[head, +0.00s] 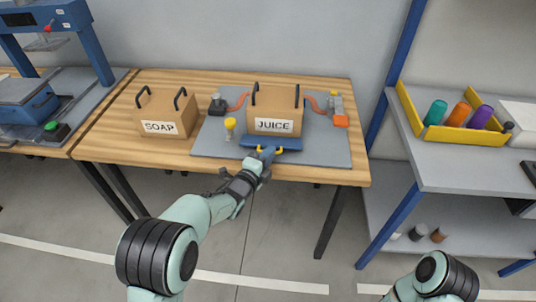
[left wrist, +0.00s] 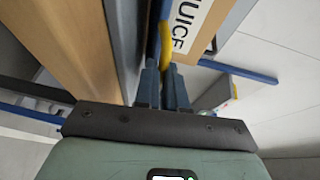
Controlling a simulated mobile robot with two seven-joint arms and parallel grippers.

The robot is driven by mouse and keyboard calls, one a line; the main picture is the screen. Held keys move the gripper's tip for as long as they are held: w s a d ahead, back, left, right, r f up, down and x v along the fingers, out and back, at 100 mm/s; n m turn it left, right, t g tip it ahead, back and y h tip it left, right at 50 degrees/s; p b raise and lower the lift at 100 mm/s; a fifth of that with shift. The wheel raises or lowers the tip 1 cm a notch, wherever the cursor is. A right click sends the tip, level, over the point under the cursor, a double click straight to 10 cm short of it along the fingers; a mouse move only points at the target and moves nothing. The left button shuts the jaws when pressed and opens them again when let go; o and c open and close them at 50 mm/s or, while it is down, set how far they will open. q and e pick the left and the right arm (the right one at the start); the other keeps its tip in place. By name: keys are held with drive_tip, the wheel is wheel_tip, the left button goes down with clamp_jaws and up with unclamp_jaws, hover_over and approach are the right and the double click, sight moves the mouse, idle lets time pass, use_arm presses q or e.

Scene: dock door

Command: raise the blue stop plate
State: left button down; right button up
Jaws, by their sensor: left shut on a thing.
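The blue stop plate (head: 285,142) is a low blue bar at the front of the grey board, in front of the JUICE box (head: 285,108). The JUICE label stays visible above it. A yellow handle (head: 280,150) is on the plate's near side. My left gripper (head: 265,156) reaches in from the front and is shut on the yellow handle. In the left wrist view the fingers (left wrist: 161,88) close at the yellow handle (left wrist: 166,42), with the JUICE label close by. Part of the handle is hidden by the fingers. My right gripper is out of view.
The grey board (head: 335,150) on the wooden table (head: 105,135) also carries a yellow knob (head: 229,124) and small devices with orange hoses. A SOAP box (head: 167,116) stands to the left. A yellow bin (head: 450,131) with bottles sits on the right shelf.

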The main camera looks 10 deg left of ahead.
use_arm(q)
drive_tip(key=r+g+p, duration=0.1)
drive_tip(key=p, duration=0.2)
drive_tip(key=w+r+n+g+p, duration=0.1)
drive_tip(key=r+p, duration=0.1)
drive_tip(key=p, duration=0.1)
drive_tip(key=w+r+g+y+p, duration=0.1)
drive_tip(key=p, duration=0.1)
drive_tip(key=shift+w+a+r+g+p, duration=0.15)
drive_tip(key=shift+r+g+p, duration=0.15)
drive_tip(key=shift+p, duration=0.1)
drive_tip(key=shift+w+p, duration=0.15)
drive_tip(key=shift+p, duration=0.15)
drive_tip(key=shift+w+r+p, duration=0.15)
drive_tip(key=shift+w+p, duration=0.1)
drive_tip(key=shift+p, duration=0.05)
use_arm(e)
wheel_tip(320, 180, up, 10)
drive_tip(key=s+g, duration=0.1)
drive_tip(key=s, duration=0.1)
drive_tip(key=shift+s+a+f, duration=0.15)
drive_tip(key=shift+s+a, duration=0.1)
use_arm(q)
drive_tip(key=c, duration=1.5)
unclamp_jaws()
